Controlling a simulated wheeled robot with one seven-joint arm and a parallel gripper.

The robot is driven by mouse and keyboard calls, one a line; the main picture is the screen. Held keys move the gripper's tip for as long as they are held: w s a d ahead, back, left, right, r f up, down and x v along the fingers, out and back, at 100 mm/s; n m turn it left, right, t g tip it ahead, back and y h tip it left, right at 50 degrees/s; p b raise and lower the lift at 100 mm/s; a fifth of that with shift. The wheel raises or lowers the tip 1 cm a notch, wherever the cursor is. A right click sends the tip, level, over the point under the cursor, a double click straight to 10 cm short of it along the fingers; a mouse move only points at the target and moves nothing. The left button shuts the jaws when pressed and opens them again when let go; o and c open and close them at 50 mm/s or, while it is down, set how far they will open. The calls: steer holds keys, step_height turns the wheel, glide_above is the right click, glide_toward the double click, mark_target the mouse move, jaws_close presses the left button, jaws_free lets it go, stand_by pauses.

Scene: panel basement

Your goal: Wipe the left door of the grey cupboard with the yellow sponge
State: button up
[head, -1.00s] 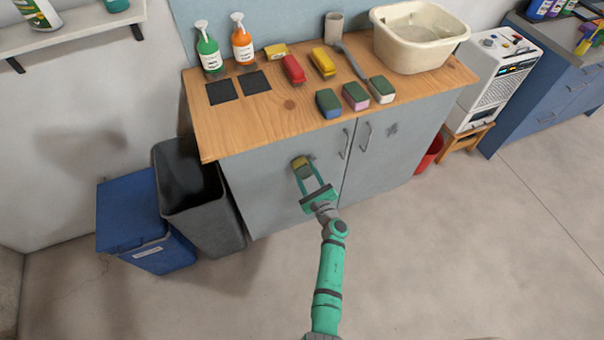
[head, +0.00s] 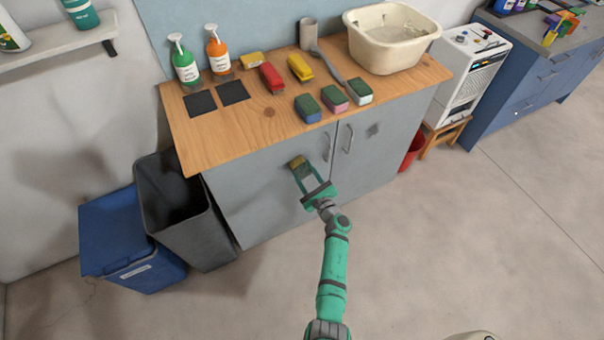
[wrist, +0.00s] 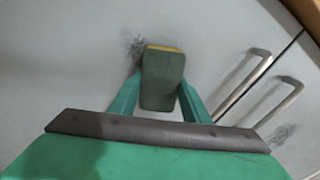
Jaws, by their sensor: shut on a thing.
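The grey cupboard's left door (head: 250,195) is closed, with a vertical handle (head: 327,147) near its right edge. My gripper (head: 302,172) is in front of this door and shut on the yellow sponge (head: 298,162). In the wrist view the sponge (wrist: 162,82) sits between the two green fingers, its dark green side facing the camera and a yellow strip at its far end. A dark smudge (wrist: 133,46) on the left door shows just left of the sponge's far end. I cannot tell whether the sponge touches the door.
Another smudge (head: 374,130) is on the right door. The wooden worktop (head: 225,135) above carries bottles, several sponges and a cream basin (head: 390,57). A grey bin (head: 195,230) and a blue box (head: 120,225) stand left of the cupboard. The floor in front is clear.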

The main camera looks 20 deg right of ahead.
steer(key=shift+w+d, duration=0.1)
steer(key=shift+d, duration=0.4)
steer(key=shift+c, duration=0.8)
steer(key=shift+d, duration=0.25)
steer(key=shift+s+a, duration=0.2)
steer(key=shift+a, duration=0.65)
steer(key=shift+w+a, duration=0.2)
steer(key=shift+a, duration=0.9)
steer(key=shift+s+a, duration=0.15)
steer(key=shift+a, duration=0.8)
steer(key=shift+s+a, duration=0.15)
steer(key=shift+a, duration=0.75)
steer(key=shift+w+a, duration=0.1)
steer(key=shift+a, duration=1.5)
